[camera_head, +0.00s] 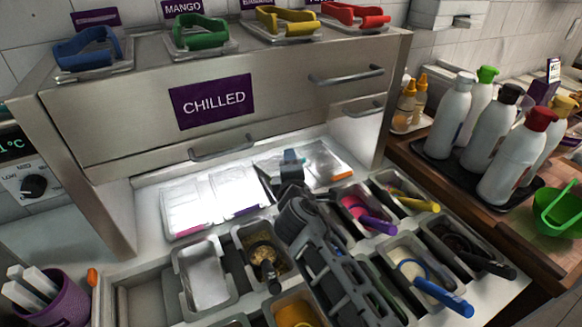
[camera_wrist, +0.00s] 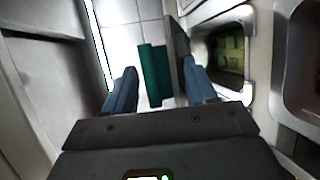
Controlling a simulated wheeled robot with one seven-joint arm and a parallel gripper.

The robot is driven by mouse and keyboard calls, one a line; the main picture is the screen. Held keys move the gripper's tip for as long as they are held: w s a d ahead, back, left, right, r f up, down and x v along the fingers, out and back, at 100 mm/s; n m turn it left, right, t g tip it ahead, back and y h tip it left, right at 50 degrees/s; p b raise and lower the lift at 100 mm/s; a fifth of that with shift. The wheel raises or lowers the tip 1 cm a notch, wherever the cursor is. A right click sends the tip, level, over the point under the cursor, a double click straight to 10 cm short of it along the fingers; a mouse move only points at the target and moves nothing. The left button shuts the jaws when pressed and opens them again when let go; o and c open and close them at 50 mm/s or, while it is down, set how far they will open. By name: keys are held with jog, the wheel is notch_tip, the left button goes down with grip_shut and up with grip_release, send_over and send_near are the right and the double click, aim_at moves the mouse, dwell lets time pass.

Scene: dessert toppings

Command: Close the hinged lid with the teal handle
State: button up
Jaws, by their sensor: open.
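The teal handle (camera_head: 290,156) shows at the back of the topping bins, just beyond the end of my arm. In the wrist view the teal handle (camera_wrist: 154,75) lies between the two blue-grey fingers of my gripper (camera_wrist: 160,80). A thin grey panel (camera_wrist: 178,45), seen nearly edge-on, stands beside the handle and looks like its lid, raised. My gripper (camera_head: 290,178) is open around the handle; I cannot tell whether either finger touches it. My arm hides much of the lid and its bin in the head view.
An open bin with green contents (camera_wrist: 230,50) lies right of the lid in the wrist view. The steel "CHILLED" cabinet (camera_head: 215,100) rises behind. Several open topping bins with coloured scoops surround my arm. Squeeze bottles (camera_head: 515,155) stand at the right.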

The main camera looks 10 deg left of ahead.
grip_shut()
dwell(0.4)
jog(key=shift+s+f+b, duration=0.1)
jog(key=shift+f+b, duration=0.45)
jog(key=shift+b, duration=0.15)
jog(key=f+b, duration=0.1)
jog(key=f, duration=0.1)
jog(key=s+b, duration=0.1)
jog(key=shift+d+f+b, duration=0.35)
jog(key=shift+d+f, duration=0.05)
jog(key=shift+r, duration=0.1)
grip_release()
